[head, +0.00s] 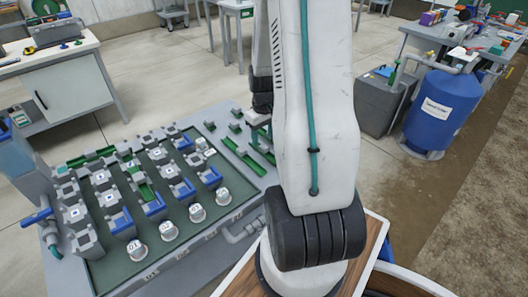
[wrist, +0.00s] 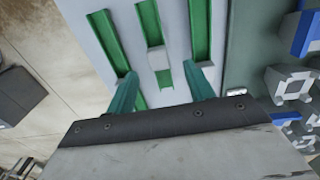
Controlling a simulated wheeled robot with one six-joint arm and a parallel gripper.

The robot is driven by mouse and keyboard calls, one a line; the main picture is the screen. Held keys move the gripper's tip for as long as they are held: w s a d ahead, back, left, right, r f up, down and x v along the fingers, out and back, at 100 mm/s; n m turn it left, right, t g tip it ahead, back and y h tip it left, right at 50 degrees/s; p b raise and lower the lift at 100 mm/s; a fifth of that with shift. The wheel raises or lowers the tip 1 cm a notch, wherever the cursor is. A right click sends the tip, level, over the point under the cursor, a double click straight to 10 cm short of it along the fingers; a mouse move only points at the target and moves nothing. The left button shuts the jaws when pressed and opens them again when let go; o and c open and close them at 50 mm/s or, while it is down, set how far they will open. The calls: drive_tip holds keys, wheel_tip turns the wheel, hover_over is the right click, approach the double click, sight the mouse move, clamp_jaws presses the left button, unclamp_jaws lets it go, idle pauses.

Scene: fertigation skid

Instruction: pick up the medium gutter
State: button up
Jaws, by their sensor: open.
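Several green gutter pieces lie on the grey strip beside the green board. In the wrist view there is a left gutter (wrist: 107,40), a middle gutter (wrist: 150,22) and a right gutter (wrist: 201,30). A white block (wrist: 155,60) sits at the near end of the middle one, with a short green piece (wrist: 163,78) below it. I cannot tell which is the medium gutter. My gripper (wrist: 161,84) is open and empty, its teal fingers spread left and right of the short piece. In the head view my gripper (head: 262,130) is partly hidden by my arm, near a green gutter (head: 243,156).
The green board (head: 108,262) holds grey blocks with blue and green channels and several round white-topped parts (head: 196,213). A grey pipe fitting (head: 245,231) sticks out at its front edge.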

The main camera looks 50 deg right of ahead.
sight(264, 146)
wheel_tip(264, 146, down, 6)
drive_tip(key=shift+s+d+r, duration=0.1)
drive_tip(key=c, duration=1.1)
